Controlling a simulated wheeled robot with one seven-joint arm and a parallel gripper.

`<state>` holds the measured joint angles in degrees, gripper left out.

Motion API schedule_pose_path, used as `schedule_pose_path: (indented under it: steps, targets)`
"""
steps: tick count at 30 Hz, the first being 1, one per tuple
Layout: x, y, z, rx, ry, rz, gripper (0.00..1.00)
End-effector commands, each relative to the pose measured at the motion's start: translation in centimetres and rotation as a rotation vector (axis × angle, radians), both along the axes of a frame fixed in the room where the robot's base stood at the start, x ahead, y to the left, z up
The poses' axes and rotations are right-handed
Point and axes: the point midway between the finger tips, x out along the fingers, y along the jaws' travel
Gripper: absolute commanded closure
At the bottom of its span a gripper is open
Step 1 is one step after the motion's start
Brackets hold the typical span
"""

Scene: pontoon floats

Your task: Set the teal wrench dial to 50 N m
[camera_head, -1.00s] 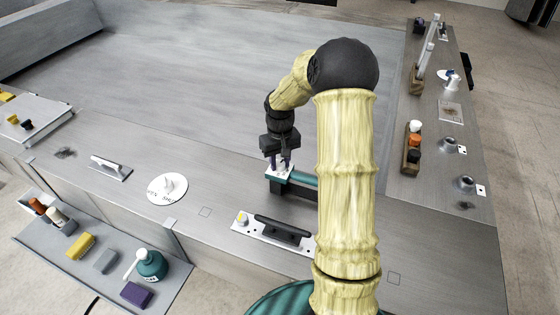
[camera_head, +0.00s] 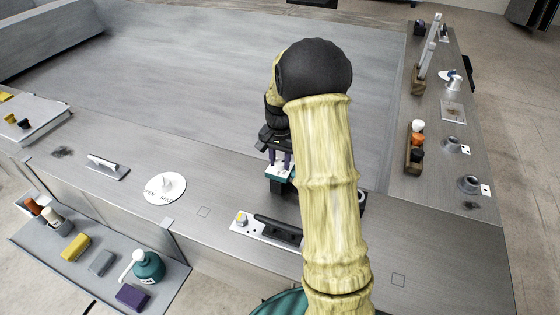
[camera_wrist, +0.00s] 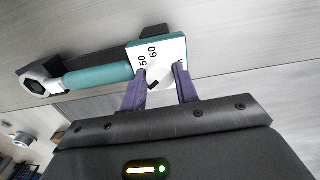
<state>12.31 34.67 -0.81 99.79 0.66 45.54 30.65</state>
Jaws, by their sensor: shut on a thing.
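The teal wrench (camera_wrist: 98,78) lies along a dark holder, with its metal head (camera_wrist: 38,84) at the left of the wrist view. Its white scale plate (camera_wrist: 158,52) shows the numbers 50 and 60 and a black pointer mark below them. My gripper (camera_wrist: 160,76) is shut on the dial, with one purple finger on each side near the plate's lower edge. The fingers hide part of the scale, and I cannot tell the exact reading. In the head view my gripper (camera_head: 280,163) is over the wrench's plate end (camera_head: 279,171); my arm hides most of the wrench.
A white plate with a black handle (camera_head: 278,229) and yellow knob lies in front of the wrench. A round white dial (camera_head: 165,188) is to the left. A wooden block with knobs (camera_head: 415,147) stands on the right bench. The large grey surface behind is clear.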

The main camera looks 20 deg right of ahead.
Motion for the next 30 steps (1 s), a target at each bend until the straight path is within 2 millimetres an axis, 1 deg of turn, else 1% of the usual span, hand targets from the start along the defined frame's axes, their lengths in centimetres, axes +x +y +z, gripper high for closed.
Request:
schedule_pose_path:
  steps: [30]
  targets:
    - [0.13,0.07,0.23,-0.002,0.0,-0.964,0.93]
